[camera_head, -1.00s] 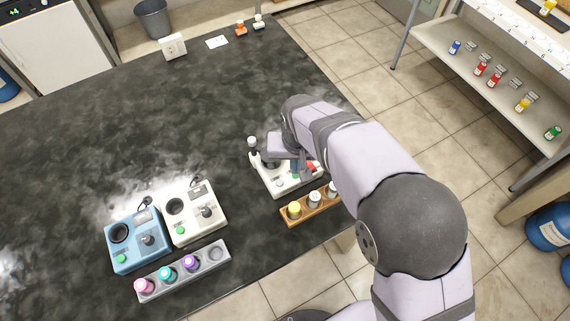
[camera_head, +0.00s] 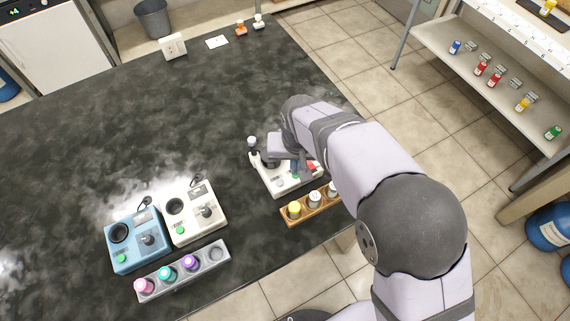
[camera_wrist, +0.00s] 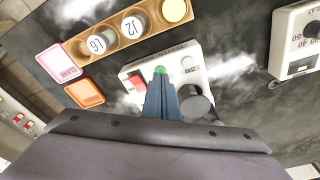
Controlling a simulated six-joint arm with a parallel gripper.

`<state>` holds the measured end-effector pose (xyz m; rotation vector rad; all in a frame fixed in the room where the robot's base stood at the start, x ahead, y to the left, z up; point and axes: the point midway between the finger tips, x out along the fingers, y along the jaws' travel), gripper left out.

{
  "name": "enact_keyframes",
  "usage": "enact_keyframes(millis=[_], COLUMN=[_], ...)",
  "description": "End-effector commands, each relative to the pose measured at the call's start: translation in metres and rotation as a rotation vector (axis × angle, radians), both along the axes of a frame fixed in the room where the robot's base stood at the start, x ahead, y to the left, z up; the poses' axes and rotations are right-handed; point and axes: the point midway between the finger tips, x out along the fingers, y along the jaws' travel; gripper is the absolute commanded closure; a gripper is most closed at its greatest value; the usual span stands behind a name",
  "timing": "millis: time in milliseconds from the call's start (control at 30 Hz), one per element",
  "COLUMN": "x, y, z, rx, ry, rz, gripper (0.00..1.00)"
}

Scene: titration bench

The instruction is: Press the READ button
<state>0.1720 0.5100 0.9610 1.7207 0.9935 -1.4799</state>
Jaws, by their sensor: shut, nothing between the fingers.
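The white instrument (camera_head: 270,183) stands near the right edge of the dark bench. In the wrist view, it (camera_wrist: 128,73) carries a green button (camera_wrist: 160,69), a pale round button (camera_wrist: 187,62), a red part (camera_wrist: 137,85) and a dark knob (camera_wrist: 195,104). I cannot read which button is marked READ. My gripper (camera_wrist: 161,84) is shut and empty, pointing down at the instrument. Its tips appear right by the green button, partly covering its near side; I cannot tell whether they touch it. In the head view my arm covers part of the instrument.
A wooden rack (camera_head: 305,213) with capped vials stands in front of the instrument. Pink (camera_wrist: 62,62) and orange (camera_wrist: 84,93) plates lie beside the rack. A blue device (camera_head: 128,258), another white device (camera_head: 187,235) and a grey vial rack (camera_head: 205,269) stand left. The bench's middle is clear.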

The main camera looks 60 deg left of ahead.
Motion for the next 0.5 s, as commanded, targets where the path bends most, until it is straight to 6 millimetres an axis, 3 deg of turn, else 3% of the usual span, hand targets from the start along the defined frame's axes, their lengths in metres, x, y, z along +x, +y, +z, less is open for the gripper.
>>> enact_keyframes(millis=[500], x=[0.0000], y=[-0.0002], z=[-0.0092], rx=[-0.001], ry=[0.001], rz=[0.000], gripper=[1.00])
